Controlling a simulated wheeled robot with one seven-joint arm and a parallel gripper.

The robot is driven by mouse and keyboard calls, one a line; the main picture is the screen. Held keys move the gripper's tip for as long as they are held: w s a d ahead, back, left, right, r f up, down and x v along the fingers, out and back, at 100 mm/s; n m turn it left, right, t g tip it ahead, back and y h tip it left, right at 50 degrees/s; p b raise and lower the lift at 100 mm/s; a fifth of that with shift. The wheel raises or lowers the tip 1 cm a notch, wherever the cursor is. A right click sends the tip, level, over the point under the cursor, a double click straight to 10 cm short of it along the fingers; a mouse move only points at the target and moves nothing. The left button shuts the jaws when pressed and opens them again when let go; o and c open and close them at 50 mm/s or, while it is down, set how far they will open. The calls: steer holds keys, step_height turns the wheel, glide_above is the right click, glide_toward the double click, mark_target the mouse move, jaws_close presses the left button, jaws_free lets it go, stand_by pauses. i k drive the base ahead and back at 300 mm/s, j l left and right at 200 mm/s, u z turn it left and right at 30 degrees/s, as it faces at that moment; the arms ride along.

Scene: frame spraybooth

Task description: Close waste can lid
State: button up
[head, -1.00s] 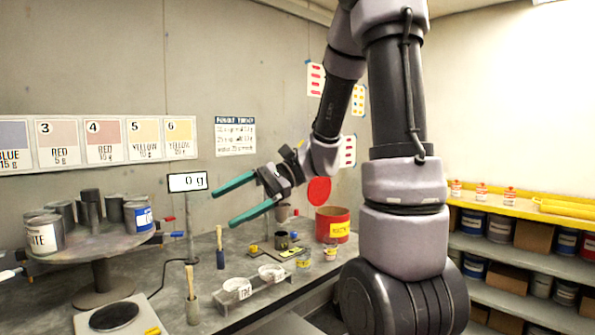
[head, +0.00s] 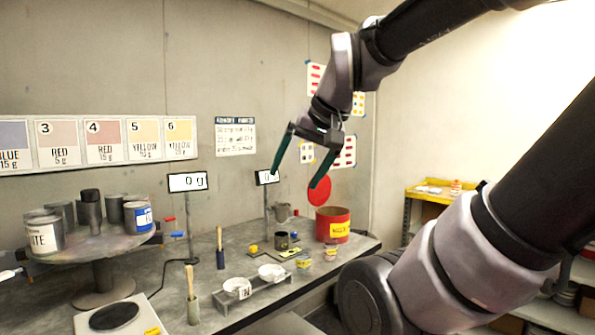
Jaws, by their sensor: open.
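The waste can (head: 340,231) is a red cylinder with a yellow label, standing at the far right end of the grey bench. Its round red lid (head: 319,191) stands up, open, above the can's left rim. My gripper (head: 297,179) is open and empty, with green fingers pointing down. In the picture its right finger comes close to the raised lid's top edge. I cannot tell whether they touch.
Small cups, a dark pot (head: 282,241) and a scale display (head: 267,177) stand left of the can. A cup rack (head: 252,294) and a turntable of paint cans (head: 92,247) are nearer. Yellow-topped shelving (head: 432,191) stands at the right.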

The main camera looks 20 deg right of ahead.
mark_target(317, 197)
steer(key=i+l, duration=0.8)
steer(key=l, duration=0.1)
